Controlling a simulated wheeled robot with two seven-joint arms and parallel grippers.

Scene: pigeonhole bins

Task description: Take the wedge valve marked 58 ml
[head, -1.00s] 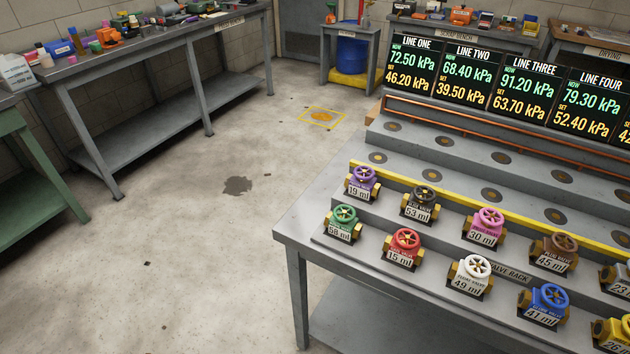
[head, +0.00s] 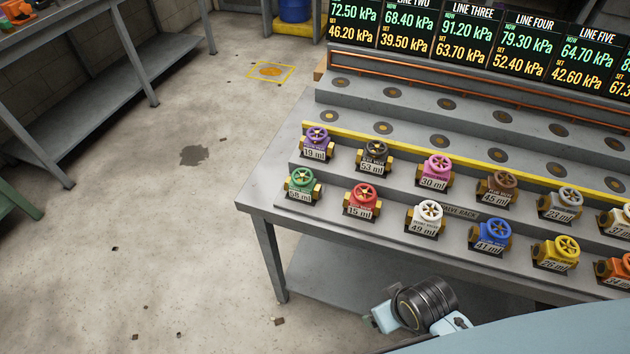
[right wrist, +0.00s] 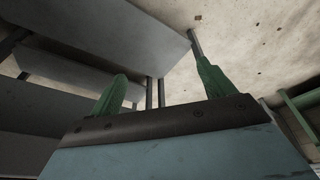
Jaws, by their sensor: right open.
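The valve marked 58 ml (head: 301,184) has a green handwheel and brass-coloured ends. It stands upright at the left end of the front row on the valve rack, in the head view. Its type name is too small to read. My right gripper shows in the right wrist view (right wrist: 161,70) with two green fingers spread apart and nothing between them. In the head view, part of my right arm is low in front of the rack, below and to the right of this valve. My left gripper is not in view.
The red 15 ml valve (head: 362,200) stands just right of the green one, and the purple 19 ml valve (head: 316,142) behind it. More valves continue rightward. A yellow strip (head: 390,147) runs behind the back row. Open floor (head: 150,250) lies left of the rack.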

